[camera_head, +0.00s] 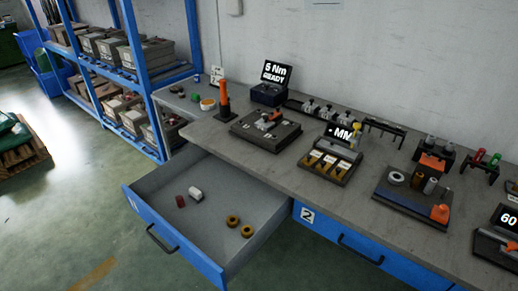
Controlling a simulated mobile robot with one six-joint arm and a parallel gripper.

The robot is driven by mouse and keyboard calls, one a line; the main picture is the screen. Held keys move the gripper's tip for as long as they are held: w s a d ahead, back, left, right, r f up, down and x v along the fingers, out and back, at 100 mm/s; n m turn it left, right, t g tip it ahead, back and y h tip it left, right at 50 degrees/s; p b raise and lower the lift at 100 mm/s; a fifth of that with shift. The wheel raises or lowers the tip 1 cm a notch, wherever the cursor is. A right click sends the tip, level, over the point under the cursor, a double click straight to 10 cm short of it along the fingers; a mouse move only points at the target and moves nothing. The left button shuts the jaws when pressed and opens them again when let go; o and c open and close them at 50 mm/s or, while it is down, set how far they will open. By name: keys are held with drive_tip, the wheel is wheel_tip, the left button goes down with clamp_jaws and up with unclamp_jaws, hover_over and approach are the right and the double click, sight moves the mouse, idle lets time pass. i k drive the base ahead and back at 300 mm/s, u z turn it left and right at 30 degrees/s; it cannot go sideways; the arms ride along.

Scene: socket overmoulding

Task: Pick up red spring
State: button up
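A small dark red piece (180,201) lies in the open drawer (159,203), toward its left side. It may be the red spring, but it is too small to make out any coils. A white cylindrical piece (196,194) lies right beside it. Two yellow-brown rings (233,221) lie farther right in the same drawer. My gripper is not in view.
The workbench (212,137) carries an orange upright tool (224,98), a "5 Nm READY" display (275,73), fixtures and a blue tray (386,188). A drawer marked 2 (330,232) is closed. Blue shelving (137,62) stands at left; the floor before the drawers is clear.

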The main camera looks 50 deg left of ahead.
sight(180, 202)
drive_tip(key=u, duration=2.55)
drive_tip(key=k, duration=0.95)
drive_tip(key=z, duration=0.1)
drive_tip(key=i, duration=1.9)
drive_tip(key=u, duration=0.05)
